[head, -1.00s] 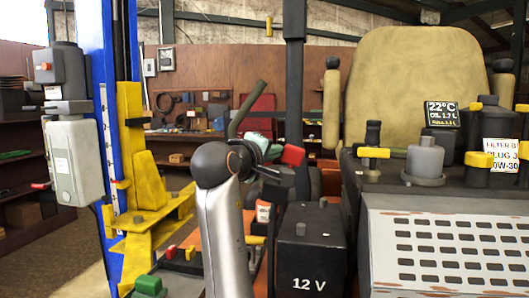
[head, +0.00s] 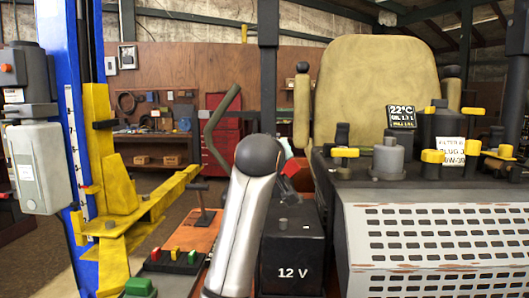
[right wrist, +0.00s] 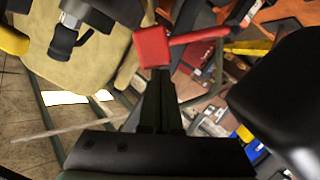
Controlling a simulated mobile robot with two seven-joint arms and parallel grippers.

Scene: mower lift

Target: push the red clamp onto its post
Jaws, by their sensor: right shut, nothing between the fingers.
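The red clamp (head: 291,167) shows in the head view as a small red piece just right of my arm's dark joint, above the battery. In the right wrist view the red clamp (right wrist: 153,47) is a block with a red lever to the right, at the tips of my right gripper (right wrist: 158,75). That gripper is shut with nothing between its fingers; whether it touches the clamp I cannot tell. The black 12 V battery (head: 292,250) has a small post (head: 283,223) on top. My left gripper is out of view.
A yellow lift arm (head: 150,212) on a blue column (head: 62,120) stands at left. The mower seat (head: 375,90) and a perforated panel (head: 430,245) with yellow-handled fittings stand at right. A tray with coloured switches (head: 175,255) is left of my arm.

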